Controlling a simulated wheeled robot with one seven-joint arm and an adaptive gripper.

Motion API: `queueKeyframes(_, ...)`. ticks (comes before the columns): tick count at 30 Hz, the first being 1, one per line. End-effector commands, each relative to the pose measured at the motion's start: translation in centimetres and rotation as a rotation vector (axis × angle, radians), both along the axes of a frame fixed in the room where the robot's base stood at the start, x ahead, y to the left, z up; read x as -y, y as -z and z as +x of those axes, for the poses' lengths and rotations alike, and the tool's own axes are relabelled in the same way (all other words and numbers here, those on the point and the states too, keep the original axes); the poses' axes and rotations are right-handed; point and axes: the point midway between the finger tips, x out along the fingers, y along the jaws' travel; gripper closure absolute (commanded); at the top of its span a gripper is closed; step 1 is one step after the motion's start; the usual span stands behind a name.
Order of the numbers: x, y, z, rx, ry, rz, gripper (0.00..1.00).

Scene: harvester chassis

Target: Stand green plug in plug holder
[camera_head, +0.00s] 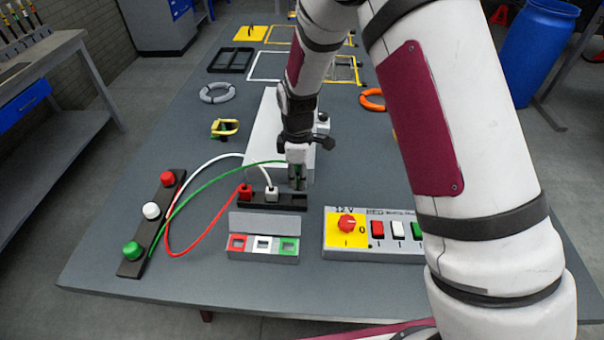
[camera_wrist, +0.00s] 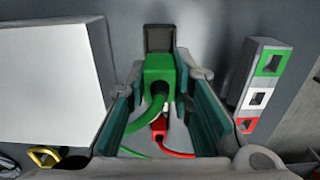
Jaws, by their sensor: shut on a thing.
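My gripper (camera_head: 297,180) points down over the right end of the black plug holder (camera_head: 288,205). The wrist view shows the green plug (camera_wrist: 159,70) between the two fingers, and the gripper is shut on it. The holder's dark end (camera_wrist: 160,38) shows just beyond the plug. Whether the plug's lower end is inside the holder or above it is hidden. The red plug (camera_head: 245,191) and white plug (camera_head: 271,193) stand upright in the holder, left of my gripper. The green cable (camera_head: 205,184) arcs from my gripper to the strip at the left.
A socket box (camera_head: 264,256) with red, white and green openings stands in front of the holder. A switch panel (camera_head: 345,240) is at the right. A black strip (camera_head: 140,235) with cable ends lies at the left. A white box (camera_head: 265,130) stands behind.

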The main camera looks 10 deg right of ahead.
Motion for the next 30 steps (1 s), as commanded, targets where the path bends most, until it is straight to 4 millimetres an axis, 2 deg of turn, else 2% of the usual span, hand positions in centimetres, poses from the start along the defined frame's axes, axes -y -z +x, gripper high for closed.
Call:
queueKeyframes(8,0.1,0.3,0.1,0.001,0.002,-0.001,1.0)
queueKeyframes(30,0.1,5.4,0.1,0.0,0.004,-0.001,1.0)
